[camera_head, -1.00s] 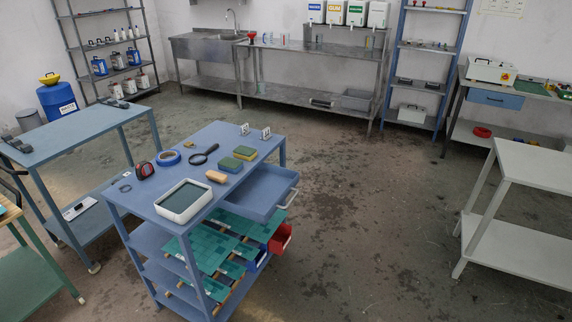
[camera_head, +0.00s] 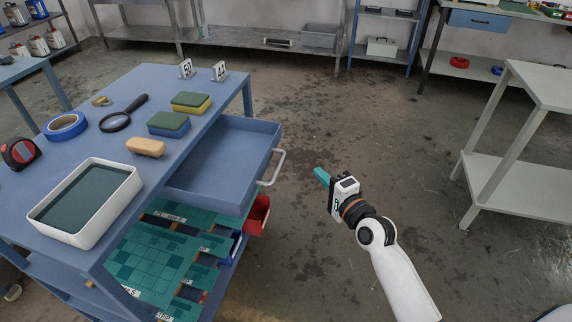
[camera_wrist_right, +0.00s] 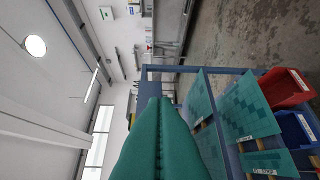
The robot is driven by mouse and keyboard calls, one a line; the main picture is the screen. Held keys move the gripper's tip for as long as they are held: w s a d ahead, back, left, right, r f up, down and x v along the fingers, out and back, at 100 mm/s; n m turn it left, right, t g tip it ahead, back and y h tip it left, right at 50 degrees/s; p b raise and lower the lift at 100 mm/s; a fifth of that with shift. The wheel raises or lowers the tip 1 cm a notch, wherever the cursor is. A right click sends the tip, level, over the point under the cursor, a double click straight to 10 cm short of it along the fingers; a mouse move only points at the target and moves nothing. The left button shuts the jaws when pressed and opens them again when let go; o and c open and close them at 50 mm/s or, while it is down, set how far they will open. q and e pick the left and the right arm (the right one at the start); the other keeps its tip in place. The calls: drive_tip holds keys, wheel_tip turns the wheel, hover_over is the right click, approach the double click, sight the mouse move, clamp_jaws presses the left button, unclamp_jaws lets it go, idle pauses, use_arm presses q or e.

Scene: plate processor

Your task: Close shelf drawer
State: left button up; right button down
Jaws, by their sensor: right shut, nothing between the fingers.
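The blue shelf drawer (camera_head: 215,172) is pulled out from the right side of the blue shelf cart (camera_head: 110,90), just under its top. Its pale handle (camera_head: 272,168) is on the drawer's right front. My right gripper (camera_head: 321,175) is to the right of the handle, apart from it, with its teal fingers shut and empty, pointing toward the drawer. In the right wrist view the shut teal fingers (camera_wrist_right: 160,140) fill the lower middle and hide part of the cart. My left gripper is not in view.
On the cart top are a white tray (camera_head: 130,180), sponges (camera_head: 190,103), a magnifier (camera_head: 115,122), blue tape (camera_head: 66,126) and a tape measure (camera_head: 20,152). A red bin (camera_head: 257,215) sits below the drawer. A pale table (camera_head: 530,190) stands right, with clear floor between.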

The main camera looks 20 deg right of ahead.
drive_tip(key=w+r, duration=0.1)
drive_tip(key=r, duration=0.1)
approach(278, 138)
drive_tip(key=w+d, duration=0.2)
drive_tip(key=w, duration=0.1)
drive_tip(key=shift+w+a+f+b, duration=0.2)
drive_tip(key=shift+w+a+b, duration=0.2)
drive_tip(key=shift+w+a, duration=1)
drive_tip(key=shift+a, duration=0.1)
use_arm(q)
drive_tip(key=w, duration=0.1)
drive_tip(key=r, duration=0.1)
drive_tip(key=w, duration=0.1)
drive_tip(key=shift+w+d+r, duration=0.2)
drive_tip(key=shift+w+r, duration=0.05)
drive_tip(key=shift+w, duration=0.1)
